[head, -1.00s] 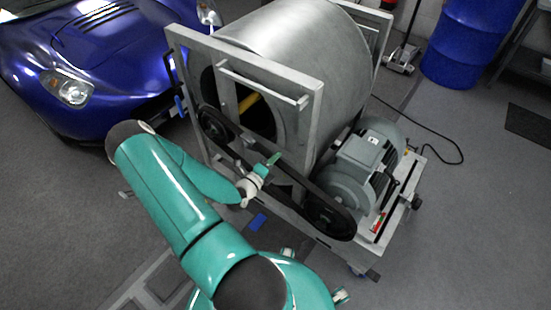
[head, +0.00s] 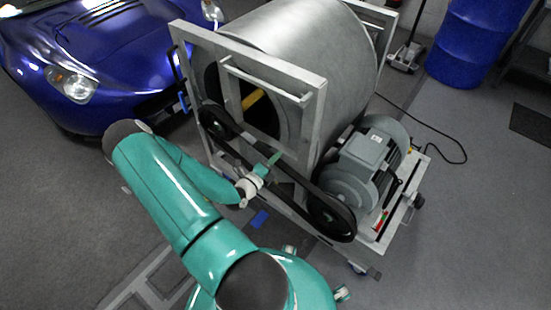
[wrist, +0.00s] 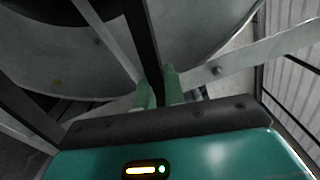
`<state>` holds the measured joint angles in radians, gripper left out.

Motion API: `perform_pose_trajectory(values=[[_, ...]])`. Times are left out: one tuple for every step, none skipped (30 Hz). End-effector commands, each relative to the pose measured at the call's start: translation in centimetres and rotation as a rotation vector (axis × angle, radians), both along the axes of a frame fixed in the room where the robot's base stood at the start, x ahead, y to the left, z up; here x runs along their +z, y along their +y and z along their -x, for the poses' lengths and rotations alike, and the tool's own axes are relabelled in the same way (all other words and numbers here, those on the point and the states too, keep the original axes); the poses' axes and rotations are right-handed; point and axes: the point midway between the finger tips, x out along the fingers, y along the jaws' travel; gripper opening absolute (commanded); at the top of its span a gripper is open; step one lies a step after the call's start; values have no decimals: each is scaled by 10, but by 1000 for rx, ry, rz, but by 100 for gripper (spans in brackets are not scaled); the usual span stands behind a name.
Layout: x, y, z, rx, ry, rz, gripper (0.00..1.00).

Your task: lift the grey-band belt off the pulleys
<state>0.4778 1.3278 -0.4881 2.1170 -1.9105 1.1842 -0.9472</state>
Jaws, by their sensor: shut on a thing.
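The black belt (head: 292,177) runs in a long loop on the front of the dynamometer, around an upper-left pulley (head: 214,121) and a lower-right pulley (head: 328,214) by the motor. I cannot make out a grey band on it. My gripper (head: 271,162), with green fingers, is at the belt's upper run between the two pulleys. In the wrist view my gripper (wrist: 158,84) has its two fingers on either side of the dark belt (wrist: 143,40), shut on it. Part of the belt's lower run is hidden behind my gripper and wrist.
The steel drum (head: 300,45) sits in a grey frame (head: 245,53) behind the belt. A grey-green motor (head: 365,160) stands right of it. A blue car (head: 90,60) is at the left and a blue barrel (head: 470,40) at the back right. A cable (head: 455,140) lies on the floor.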

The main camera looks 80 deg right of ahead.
Motion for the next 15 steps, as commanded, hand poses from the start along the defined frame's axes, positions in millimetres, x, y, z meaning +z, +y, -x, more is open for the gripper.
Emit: perform_pose_trajectory(values=[[0,1,-1,0,0,1,0],[0,2,-1,0,0,1,0],[0,3,-1,0,0,1,0],[0,4,-2,0,0,1,0],[0,5,-2,1,0,1,0],[0,6,-3,1,0,1,0],[0,6,-3,1,0,1,0],[0,7,-4,1,0,1,0],[0,8,-4,1,0,0,0],[0,9,-4,1,0,0,0],[0,10,-5,1,0,0,0],[0,11,-5,1,0,0,0],[0,11,-5,1,0,0,0],[0,12,-5,1,0,2,0],[0,12,-6,1,0,2,0]])
